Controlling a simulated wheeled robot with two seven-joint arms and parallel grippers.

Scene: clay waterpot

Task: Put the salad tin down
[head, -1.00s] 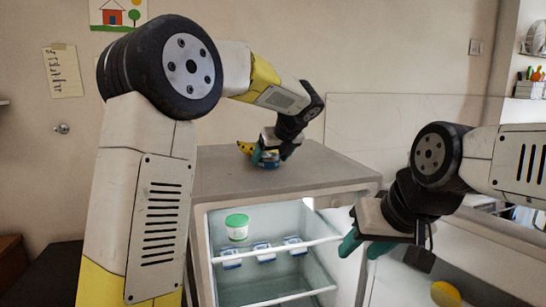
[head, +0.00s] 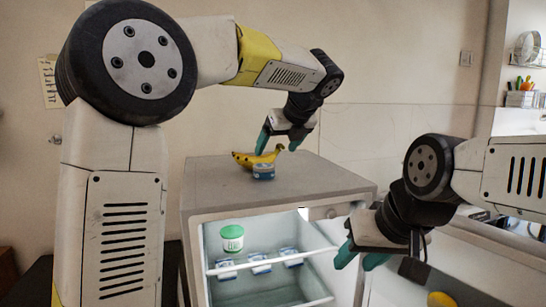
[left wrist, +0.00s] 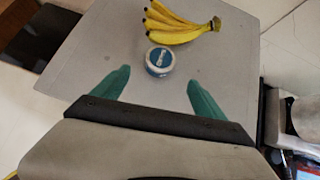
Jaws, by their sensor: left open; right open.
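The salad tin (head: 263,172) is a small round blue and white tin. It stands on the grey top of the fridge (head: 325,180), in front of a bunch of bananas (head: 243,159). In the left wrist view the tin (left wrist: 160,61) shows its round lid, close beside the bananas (left wrist: 180,22). My left gripper (head: 283,145) is open and empty above the fridge top; its fingertips (left wrist: 157,83) are apart, with the tin beyond them. My right gripper (head: 360,262) is open and empty in front of the fridge, at the right.
The fridge is open at the front. A white tub with a green lid (head: 232,238) stands on its upper shelf, with several blue and white packs (head: 260,263) nearby. A yellow round thing (head: 441,299) lies at the lower right. Bare room remains on the fridge top around the tin.

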